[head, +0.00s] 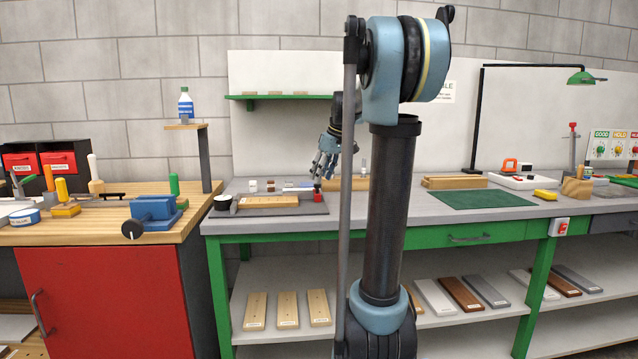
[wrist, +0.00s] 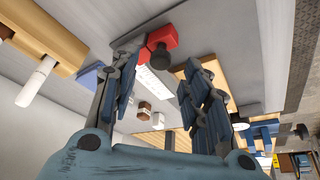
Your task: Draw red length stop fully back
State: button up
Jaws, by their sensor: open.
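The red length stop (head: 318,197) stands on the grey bench top, at the right end of a dark grey strip or board, left of my arm. My gripper (head: 323,171) is open just above the stop in the head view. Nothing is held.
A wooden beam (head: 453,182) and a green mat (head: 473,199) lie to the right. A blue vise (head: 153,212) is on the left bench. A white ruled strip (wrist: 153,82) lies beside the stop.

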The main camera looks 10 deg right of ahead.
jog(key=v, duration=0.8)
jog(key=shift+r, duration=0.2)
jog(key=shift+d, duration=0.1)
jog(key=s+f+m+g+h, duration=0.1)
jog(key=s+f+m+h, duration=0.2)
jog(key=s+f, duration=3)
jog(key=s+m, duration=0.3)
jog(key=m, duration=0.2)
jog(key=shift+f+m, duration=0.3)
jog(key=shift+w+d, duration=0.1)
jog(key=shift+w+f, duration=0.2)
jog(key=shift+w, duration=0.25)
